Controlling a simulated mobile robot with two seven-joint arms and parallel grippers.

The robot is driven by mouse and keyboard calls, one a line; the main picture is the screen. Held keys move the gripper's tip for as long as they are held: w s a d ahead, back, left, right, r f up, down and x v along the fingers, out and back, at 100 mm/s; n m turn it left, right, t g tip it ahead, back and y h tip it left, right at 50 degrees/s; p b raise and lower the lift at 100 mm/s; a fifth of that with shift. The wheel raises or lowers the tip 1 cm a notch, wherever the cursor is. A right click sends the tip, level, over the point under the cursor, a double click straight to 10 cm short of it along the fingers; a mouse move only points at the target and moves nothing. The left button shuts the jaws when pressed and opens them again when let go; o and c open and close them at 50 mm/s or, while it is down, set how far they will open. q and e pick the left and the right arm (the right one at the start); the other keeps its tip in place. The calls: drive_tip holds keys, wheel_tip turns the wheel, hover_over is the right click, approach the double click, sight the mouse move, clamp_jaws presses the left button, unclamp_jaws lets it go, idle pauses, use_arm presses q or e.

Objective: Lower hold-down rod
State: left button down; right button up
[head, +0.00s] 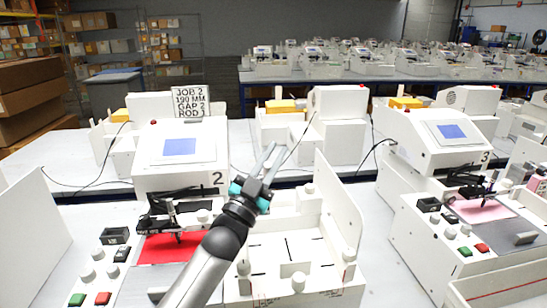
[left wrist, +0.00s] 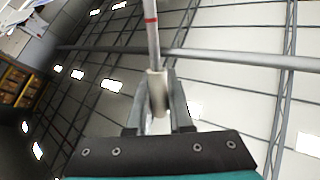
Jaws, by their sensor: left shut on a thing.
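My left gripper (head: 272,152) is raised above the white tray (head: 262,280) beside machine 2 (head: 178,172), its fingers pointing up and away. In the left wrist view the gripper (left wrist: 158,85) is shut on a pale rod (left wrist: 152,42) with a red band, which runs up between the fingers. The rod is hard to make out in the head view, and I cannot tell there what it joins. Machine 2 has a black carriage (head: 180,207) above a red sheet (head: 172,248). My right gripper is not in view.
A sign (head: 190,102) behind machine 2 reads JOB 2, 190 MM, GAP 2, ROD 1. A tall white panel (head: 338,205) stands at the tray's right. Machine 3 (head: 440,140) is farther right. A control panel with green and red buttons (head: 103,298) is at the lower left.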

use_arm(q)
drive_tip(key=c, duration=0.8)
unclamp_jaws()
